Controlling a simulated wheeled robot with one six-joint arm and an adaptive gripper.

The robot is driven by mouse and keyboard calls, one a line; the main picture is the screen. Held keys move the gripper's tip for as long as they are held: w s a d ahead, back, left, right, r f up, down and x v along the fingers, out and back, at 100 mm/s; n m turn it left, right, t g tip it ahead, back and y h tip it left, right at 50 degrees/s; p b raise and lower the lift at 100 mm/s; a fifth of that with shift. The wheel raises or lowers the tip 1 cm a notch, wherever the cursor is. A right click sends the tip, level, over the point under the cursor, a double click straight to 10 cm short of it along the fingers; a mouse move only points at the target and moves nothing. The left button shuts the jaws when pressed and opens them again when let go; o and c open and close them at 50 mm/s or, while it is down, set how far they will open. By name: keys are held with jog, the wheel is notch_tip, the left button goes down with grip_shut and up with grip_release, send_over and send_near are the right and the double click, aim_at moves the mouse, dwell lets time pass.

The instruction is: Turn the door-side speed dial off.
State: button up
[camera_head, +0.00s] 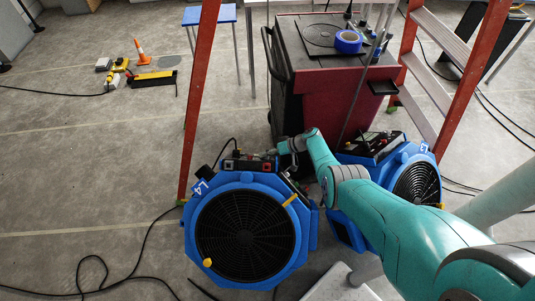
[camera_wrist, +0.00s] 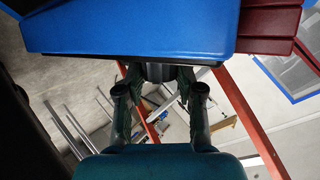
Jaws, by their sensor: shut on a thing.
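Two blue fan units stand on the floor in the head view: the near one (camera_head: 190,240), tagged L4, and a second (camera_head: 345,228) to its right, tagged L3. The near unit has a dark control panel (camera_head: 240,164) on top with small red parts. My gripper (camera_head: 277,153) is at the right end of this panel, small and partly hidden by my wrist. In the wrist view my gripper (camera_wrist: 160,78) has its fingers closed in around a dark part just under a blue housing edge (camera_wrist: 130,35). It looks like a speed dial, mostly hidden. I cannot read its setting.
A red and black cabinet (camera_head: 340,95) stands behind the fans, with blue tape (camera_head: 348,41) on top. Red ladder legs (camera_head: 200,90) rise close to the left of it. Black cables (camera_head: 92,262) lie on the floor.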

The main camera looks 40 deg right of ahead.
jog(key=shift+f, duration=0.1)
dwell(0.5)
jog(key=o, duration=1.2)
jog(key=shift+c, duration=0.2)
jog(key=v, duration=1.2)
jog(key=shift+d, duration=0.1)
